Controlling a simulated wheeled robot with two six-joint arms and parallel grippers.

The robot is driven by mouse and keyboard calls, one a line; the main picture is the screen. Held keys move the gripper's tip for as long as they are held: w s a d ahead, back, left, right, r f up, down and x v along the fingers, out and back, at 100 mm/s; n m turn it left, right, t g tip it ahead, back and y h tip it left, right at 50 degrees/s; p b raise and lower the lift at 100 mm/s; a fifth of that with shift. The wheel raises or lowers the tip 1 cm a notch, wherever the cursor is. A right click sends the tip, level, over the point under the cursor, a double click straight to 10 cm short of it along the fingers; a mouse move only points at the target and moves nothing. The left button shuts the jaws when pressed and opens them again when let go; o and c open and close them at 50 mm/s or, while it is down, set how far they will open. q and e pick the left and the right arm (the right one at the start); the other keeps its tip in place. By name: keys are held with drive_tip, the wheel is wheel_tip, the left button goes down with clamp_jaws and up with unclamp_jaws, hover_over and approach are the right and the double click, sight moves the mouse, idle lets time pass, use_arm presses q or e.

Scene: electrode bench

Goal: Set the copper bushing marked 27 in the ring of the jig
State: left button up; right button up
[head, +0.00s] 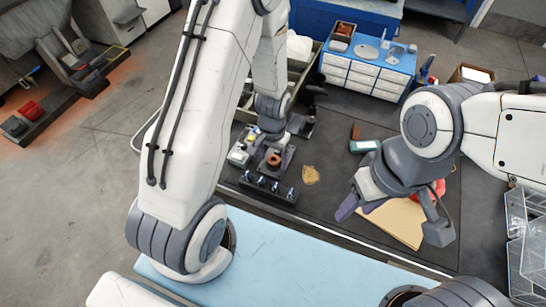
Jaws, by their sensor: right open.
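A small copper-coloured ring-shaped piece (273,160), which looks like the bushing, sits on a dark block on the bench mat. No number can be read on it. The dark block (264,170) may be the jig; its ring cannot be made out. My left gripper (268,143) points down right above the copper piece. Its fingers are small and partly hidden, so I cannot tell whether they hold or touch it. My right gripper (392,217) has its fingers wide apart, empty, over a tan board at the right.
A black rack (268,188) with several small fittings stands in front of the copper piece; a grey-white device (240,154) is left of it. A tan board (405,228) and red object (437,188) lie by my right gripper. Blue-topped drawers (365,75) stand behind. Mid-mat is fairly clear.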

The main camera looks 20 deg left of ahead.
use_arm(q)
wheel_tip(320, 180, up, 10)
drive_tip(key=shift+r, duration=0.25)
idle(0.4)
wheel_tip(320, 180, up, 5)
drive_tip(key=p, duration=0.5)
idle(0.5)
